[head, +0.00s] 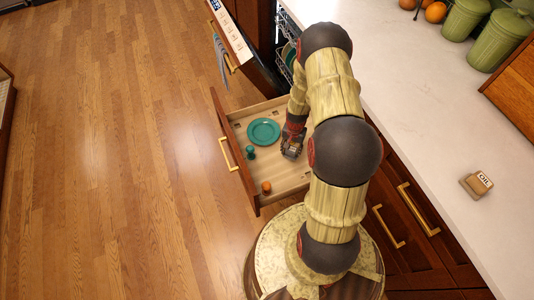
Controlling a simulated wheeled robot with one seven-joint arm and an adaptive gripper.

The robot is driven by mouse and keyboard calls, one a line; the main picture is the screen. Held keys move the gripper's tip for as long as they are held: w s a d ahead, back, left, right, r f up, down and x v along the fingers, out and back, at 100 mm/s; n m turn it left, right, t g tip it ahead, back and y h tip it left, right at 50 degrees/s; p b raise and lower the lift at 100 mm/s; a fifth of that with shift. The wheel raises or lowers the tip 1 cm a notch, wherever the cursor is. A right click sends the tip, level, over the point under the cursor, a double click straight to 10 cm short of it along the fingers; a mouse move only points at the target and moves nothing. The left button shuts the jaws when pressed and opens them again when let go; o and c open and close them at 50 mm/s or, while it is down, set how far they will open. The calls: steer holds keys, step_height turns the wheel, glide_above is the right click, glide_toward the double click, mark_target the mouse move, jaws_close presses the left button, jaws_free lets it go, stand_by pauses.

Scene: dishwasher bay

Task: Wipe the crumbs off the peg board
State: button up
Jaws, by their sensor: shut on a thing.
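The peg board (287,181) appears to be the pale wooden floor of the open drawer. A teal plate (263,131) lies flat on it towards the back. A dark green peg (250,152) and an orange peg (266,187) stand on it, near the drawer front. My gripper (291,153) is low over the board, right of the plate and the green peg. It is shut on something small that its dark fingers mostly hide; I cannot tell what. I cannot make out crumbs for certain; a few small dark marks show on the board.
The drawer front (235,155) with its brass handle sticks out over the wooden floor. An open dishwasher door (235,40) is behind it, with a cloth (221,58) hanging there. The white counter (430,110) at right bears a small labelled block (476,184) and green canisters (465,19).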

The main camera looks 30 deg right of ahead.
steer(key=shift+r+p, duration=1.2)
steer(key=shift+r, duration=1.1)
